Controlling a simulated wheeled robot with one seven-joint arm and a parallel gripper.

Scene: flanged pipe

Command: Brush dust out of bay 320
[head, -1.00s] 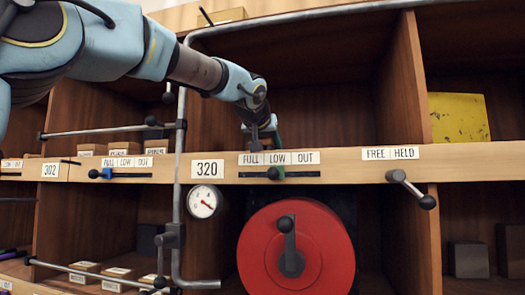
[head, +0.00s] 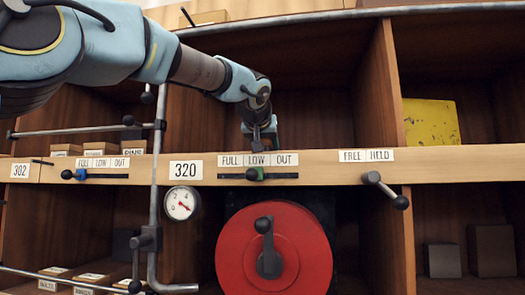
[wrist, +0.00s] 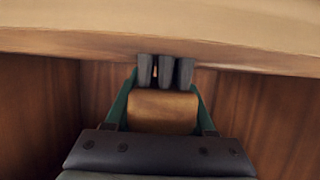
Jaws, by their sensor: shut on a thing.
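My gripper (wrist: 165,72) has green fingers with dark tips. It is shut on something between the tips. A brown wood-coloured block (wrist: 163,112) shows between the green fingers; it may be part of a brush, but I cannot tell. In the head view my gripper (head: 266,140) points down at the rail above the red wheel, and its tips are hidden or unclear there. The plate marked 320 (head: 186,170) is on the rail, left of it. Bay 320 has wooden walls (wrist: 40,110). I cannot make out any dust.
A FULL/LOW/OUT slider knob (head: 253,173) sits near LOW. A red wheel (head: 240,255) with a crank, a gauge (head: 181,203) and a grey pipe (head: 154,150) are nearby. A FREE/HELD lever (head: 386,188) sticks out at right. A yellow block (head: 430,122) stands in the right bay.

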